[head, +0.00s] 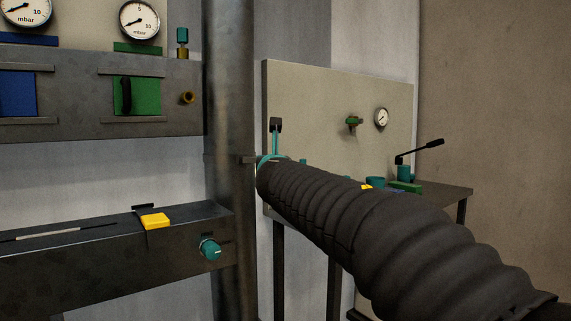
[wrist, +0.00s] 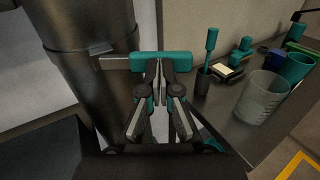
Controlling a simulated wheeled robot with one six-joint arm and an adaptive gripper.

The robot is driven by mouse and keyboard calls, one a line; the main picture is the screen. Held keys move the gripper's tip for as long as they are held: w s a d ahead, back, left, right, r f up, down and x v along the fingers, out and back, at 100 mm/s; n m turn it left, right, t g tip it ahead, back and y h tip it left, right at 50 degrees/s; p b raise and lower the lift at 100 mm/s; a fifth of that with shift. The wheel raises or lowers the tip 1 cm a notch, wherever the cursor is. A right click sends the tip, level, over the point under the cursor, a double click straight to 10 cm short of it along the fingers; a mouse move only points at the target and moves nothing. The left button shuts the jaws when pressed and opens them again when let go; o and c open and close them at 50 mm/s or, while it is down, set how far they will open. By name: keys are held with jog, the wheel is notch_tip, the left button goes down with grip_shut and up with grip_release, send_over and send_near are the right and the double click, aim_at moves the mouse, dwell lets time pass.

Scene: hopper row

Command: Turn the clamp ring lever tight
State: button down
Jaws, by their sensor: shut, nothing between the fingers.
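In the wrist view, a grey lever bar (wrist: 114,63) with a teal grip (wrist: 180,65) reaches sideways to the right from the clamp ring (wrist: 97,49) on the dark metal pipe (wrist: 80,22). My gripper (wrist: 160,72) is shut and empty, its fingertips at the middle of the near side of the teal grip. I cannot tell whether they touch it. In the head view, the pipe (head: 229,80) stands upright, with a small dark lever part (head: 248,160) at its right side. My black ribbed arm sleeve hides most of my gripper there.
A bench at right holds a clear beaker (wrist: 262,97), a teal cup (wrist: 297,68) and a teal-handled tool (wrist: 210,48). A panel (head: 330,100) with a gauge stands behind it. At left, a metal ledge (head: 190,222) carries a yellow block (head: 155,220) and teal knob (head: 210,249).

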jog(key=shift+w+d+p, duration=0.15)
jog(key=shift+w+p, duration=0.05)
jog(key=shift+w, duration=0.7)
jog(key=shift+w+d+p, duration=0.15)
jog(key=shift+w, duration=0.85)
jog(key=shift+s+d, duration=0.2)
jog(key=shift+d, duration=0.05)
jog(key=s+d+b, duration=0.1)
jog(key=s+d, duration=0.6)
jog(key=s, duration=0.4)
jog(key=shift+d, duration=0.35)
